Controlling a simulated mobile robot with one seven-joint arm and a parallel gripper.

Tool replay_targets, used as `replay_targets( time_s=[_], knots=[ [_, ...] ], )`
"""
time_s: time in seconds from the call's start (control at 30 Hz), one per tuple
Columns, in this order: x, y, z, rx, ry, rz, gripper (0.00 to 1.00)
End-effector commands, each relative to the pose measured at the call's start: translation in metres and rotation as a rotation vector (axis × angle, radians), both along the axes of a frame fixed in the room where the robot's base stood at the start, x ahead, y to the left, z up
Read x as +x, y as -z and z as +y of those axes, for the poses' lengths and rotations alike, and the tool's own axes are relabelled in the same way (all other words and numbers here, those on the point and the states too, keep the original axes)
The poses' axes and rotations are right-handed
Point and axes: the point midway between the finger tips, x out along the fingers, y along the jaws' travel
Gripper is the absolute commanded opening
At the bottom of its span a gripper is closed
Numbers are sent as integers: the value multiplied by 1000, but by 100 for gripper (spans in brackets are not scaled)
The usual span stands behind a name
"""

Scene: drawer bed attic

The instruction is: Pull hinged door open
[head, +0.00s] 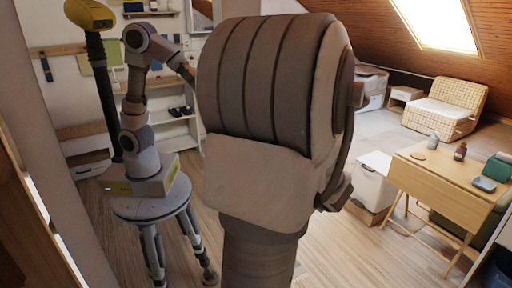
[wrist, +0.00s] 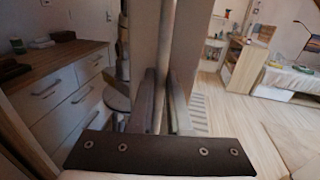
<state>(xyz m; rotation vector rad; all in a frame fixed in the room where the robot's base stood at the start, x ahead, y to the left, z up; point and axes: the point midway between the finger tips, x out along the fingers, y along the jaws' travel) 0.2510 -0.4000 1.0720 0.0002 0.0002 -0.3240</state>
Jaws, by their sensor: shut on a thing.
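In the wrist view my gripper (wrist: 163,104) is shut on a narrow upright part of the hinged door (wrist: 146,45). I cannot tell whether that part is its handle or its edge. The door stands as a tall pale upright panel in the middle of the wrist view, seen nearly edge-on. A second pale upright face (wrist: 183,45) rises just to its right. In the head view my large arm link fills the middle and hides the gripper and its grip. How far the door stands open cannot be told.
A drawer chest (wrist: 62,88) stands left in the wrist view. In the head view, a wooden table (head: 440,180) with bottles, a white box (head: 372,182) and a checked chair (head: 446,106) stand right. A pale upright post (head: 62,150) is close at left.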

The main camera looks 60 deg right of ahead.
Motion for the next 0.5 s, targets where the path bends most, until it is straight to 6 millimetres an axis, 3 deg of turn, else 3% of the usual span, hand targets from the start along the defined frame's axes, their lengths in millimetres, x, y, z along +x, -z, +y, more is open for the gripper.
replay_targets(
  time_s=[0.43,0.47,0.5],
  knots=[
    [1,0,2,1,-6,0,0],
    [1,0,2,1,-6,0,18],
    [1,0,2,1,-6,0,25]
  ],
)
